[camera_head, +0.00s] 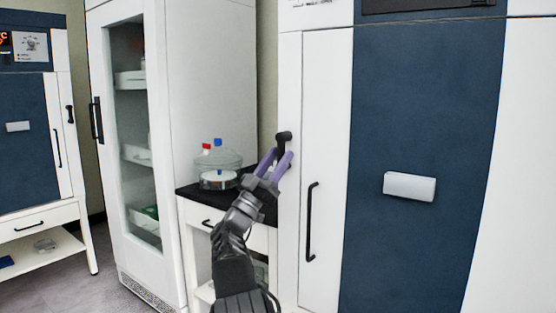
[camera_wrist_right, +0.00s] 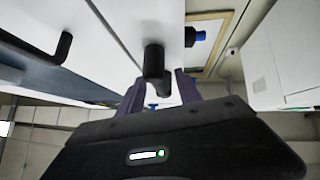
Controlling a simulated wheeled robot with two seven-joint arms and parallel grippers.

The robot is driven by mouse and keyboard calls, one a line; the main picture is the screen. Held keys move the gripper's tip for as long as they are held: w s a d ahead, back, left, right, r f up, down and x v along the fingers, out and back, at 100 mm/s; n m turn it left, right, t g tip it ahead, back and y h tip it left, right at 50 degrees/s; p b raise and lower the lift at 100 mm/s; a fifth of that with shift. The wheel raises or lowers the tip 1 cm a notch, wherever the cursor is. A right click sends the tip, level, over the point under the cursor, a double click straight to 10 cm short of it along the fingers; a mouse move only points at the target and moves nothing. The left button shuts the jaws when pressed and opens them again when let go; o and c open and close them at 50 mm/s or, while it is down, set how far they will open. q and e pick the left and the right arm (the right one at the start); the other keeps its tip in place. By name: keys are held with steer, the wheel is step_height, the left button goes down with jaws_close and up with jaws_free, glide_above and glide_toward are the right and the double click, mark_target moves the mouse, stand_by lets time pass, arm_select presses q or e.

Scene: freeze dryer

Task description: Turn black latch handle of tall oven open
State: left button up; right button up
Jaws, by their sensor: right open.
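The tall oven (camera_head: 425,90) has a dark blue door panel and a white front at right in the head view. Its black latch handle (camera_head: 284,136) sits at the left edge of the white front. My right gripper (camera_head: 281,156) is open, with purple fingers reaching up at the latch handle. In the right wrist view the latch handle (camera_wrist_right: 154,58) hangs toward the gap between the two open fingers (camera_wrist_right: 160,88). I cannot tell whether either finger touches it. My left gripper is out of view.
A black bar handle (camera_head: 312,222) is on the oven's white front, right of the gripper. A dark-topped side table (camera_head: 190,191) holds a clear desiccator (camera_head: 218,160) close left of my arm. A glass-door cabinet (camera_head: 215,70) stands farther left.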

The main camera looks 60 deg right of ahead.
steer(key=b+v, duration=0.4)
steer(key=v, duration=0.3)
steer(key=shift+a+f, duration=0.25)
steer(key=shift+a, duration=0.05)
steer(key=shift+w, duration=0.1)
stand_by(0.4)
